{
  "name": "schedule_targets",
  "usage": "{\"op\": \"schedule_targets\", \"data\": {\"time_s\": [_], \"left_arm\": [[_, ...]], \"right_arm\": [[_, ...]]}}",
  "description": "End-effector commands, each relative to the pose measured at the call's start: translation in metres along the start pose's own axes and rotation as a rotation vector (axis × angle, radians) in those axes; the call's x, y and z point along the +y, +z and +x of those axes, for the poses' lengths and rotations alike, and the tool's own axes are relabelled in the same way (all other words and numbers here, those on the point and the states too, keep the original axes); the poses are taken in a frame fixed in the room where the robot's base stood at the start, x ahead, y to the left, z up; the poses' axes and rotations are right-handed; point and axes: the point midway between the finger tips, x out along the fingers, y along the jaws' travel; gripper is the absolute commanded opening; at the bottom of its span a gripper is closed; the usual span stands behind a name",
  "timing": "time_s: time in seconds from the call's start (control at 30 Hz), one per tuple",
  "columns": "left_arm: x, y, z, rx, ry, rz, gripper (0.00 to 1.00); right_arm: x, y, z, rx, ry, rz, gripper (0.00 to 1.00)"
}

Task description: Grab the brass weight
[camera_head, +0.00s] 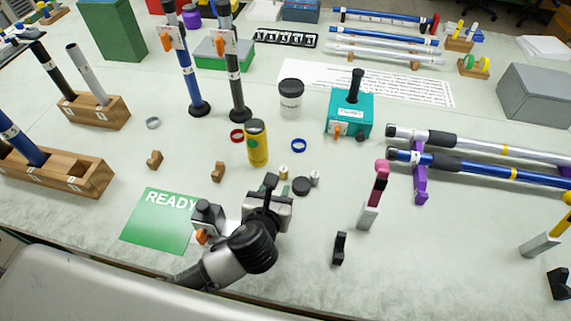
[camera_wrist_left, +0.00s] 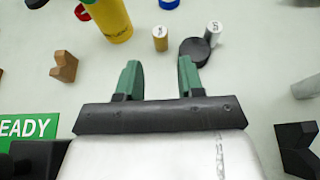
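The brass weight (camera_head: 283,172) is a small gold cylinder standing on the table, just beyond my left gripper (camera_head: 279,187). In the left wrist view the brass weight (camera_wrist_left: 160,38) stands ahead of the two green fingertips, roughly in line with the gap between them. My left gripper (camera_wrist_left: 158,76) is open, with nothing between its fingers. A similar silver weight (camera_wrist_left: 213,32) stands to the right of the brass one, behind a black round disc (camera_wrist_left: 194,51). My right gripper is not in view.
A yellow bottle (camera_head: 257,143) stands behind and left of the brass weight. A blue ring (camera_head: 299,145) lies behind it. A wooden V-block (camera_head: 218,172) is to the left. A green READY mat (camera_head: 157,225) lies at front left. A pink-topped upright (camera_head: 375,190) stands at right.

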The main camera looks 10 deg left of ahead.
Motion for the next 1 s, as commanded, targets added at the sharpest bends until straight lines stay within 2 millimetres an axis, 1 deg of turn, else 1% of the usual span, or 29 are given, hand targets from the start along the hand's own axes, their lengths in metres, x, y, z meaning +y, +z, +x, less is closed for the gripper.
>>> {"op": "schedule_targets", "data": {"time_s": [0.03, 0.1, 0.2, 0.27, 0.37, 0.6, 0.7, 0.93, 0.97, 1.0], "left_arm": [[0.000, 0.001, 0.009, -0.002, 0.001, -0.001, 0.38], [0.000, 0.001, 0.020, -0.001, 0.003, -0.001, 0.38], [0.000, 0.001, 0.031, -0.001, 0.001, -0.003, 0.38], [0.000, 0.001, 0.035, 0.000, 0.002, -0.003, 0.38], [0.000, 0.001, 0.042, 0.000, 0.001, -0.003, 0.38], [0.000, 0.003, 0.078, 0.000, 0.001, -0.004, 0.38], [0.000, 0.003, 0.086, 0.000, 0.001, -0.004, 0.38], [0.000, 0.002, 0.087, 0.001, 0.000, -0.004, 0.38], [0.000, 0.002, 0.087, 0.001, 0.000, -0.004, 0.36], [0.000, 0.002, 0.087, 0.001, 0.000, -0.004, 0.30]], "right_arm": [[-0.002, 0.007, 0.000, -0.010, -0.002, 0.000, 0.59], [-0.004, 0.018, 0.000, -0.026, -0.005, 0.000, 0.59], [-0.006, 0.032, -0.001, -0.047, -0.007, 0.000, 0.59], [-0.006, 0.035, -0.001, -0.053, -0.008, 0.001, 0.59], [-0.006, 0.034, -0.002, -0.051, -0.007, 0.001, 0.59], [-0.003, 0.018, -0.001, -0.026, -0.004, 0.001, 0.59], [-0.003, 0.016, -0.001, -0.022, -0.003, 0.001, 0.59], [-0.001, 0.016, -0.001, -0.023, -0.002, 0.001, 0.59], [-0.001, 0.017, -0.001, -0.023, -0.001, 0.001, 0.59], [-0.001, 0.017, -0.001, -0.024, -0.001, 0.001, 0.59]]}}
